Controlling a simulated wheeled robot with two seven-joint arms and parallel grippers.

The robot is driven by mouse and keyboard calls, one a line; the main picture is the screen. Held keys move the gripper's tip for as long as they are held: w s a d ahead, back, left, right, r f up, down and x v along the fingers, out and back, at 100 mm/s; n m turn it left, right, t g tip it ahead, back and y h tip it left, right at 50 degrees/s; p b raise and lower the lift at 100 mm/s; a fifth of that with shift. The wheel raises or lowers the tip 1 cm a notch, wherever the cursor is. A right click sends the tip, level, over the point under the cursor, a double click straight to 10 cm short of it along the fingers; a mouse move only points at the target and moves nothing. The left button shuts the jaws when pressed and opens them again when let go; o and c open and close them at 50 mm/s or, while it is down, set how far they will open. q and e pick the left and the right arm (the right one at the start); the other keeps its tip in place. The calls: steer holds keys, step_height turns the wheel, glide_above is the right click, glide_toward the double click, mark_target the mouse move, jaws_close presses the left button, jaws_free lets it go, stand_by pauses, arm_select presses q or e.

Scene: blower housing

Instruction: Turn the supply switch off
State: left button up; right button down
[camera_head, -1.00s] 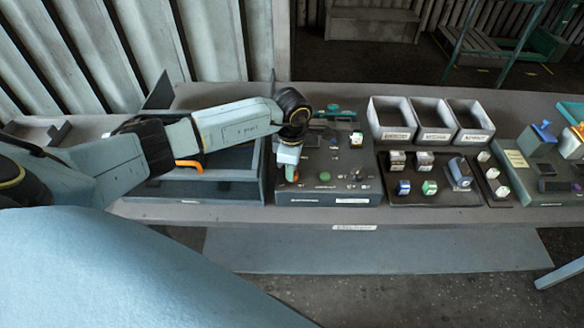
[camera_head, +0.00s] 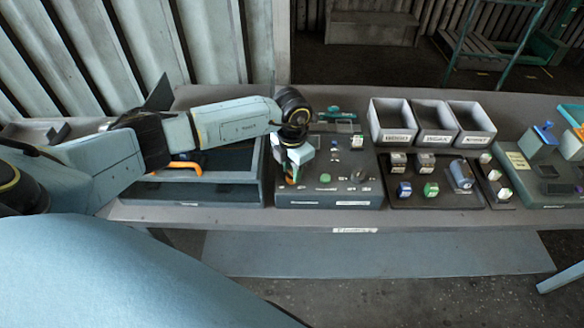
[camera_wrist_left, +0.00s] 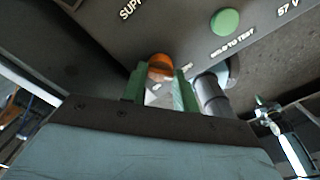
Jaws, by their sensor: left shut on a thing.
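The supply switch (camera_wrist_left: 160,68) is an orange knob on the dark control panel, beside a partly visible label that starts "SUPP". My left gripper (camera_wrist_left: 160,84) is shut on this knob, with its green fingers on either side. In the head view my left gripper (camera_head: 290,178) reaches down to the front left of the panel box (camera_head: 330,200) and hides most of the knob. A green button (camera_wrist_left: 225,22) labelled "HOLD TO TEST" sits to the right of the knob in the wrist view. My right gripper is not in view.
An open blue-grey tray (camera_head: 225,190) stands left of the panel box. To its right are a dark board (camera_head: 440,200) with several small parts and grey bins (camera_head: 392,130) behind it. The bench's front strip (camera_head: 420,216) is clear.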

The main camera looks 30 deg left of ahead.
arm_select(q)
steer(key=shift+n, duration=0.6)
steer(key=o, duration=1)
steer(key=shift+c, duration=0.2)
step_height(320, 180, up, 14)
steer(key=b, duration=0.1)
steer(key=shift+f+b, duration=0.25)
steer(key=shift+b, duration=0.1)
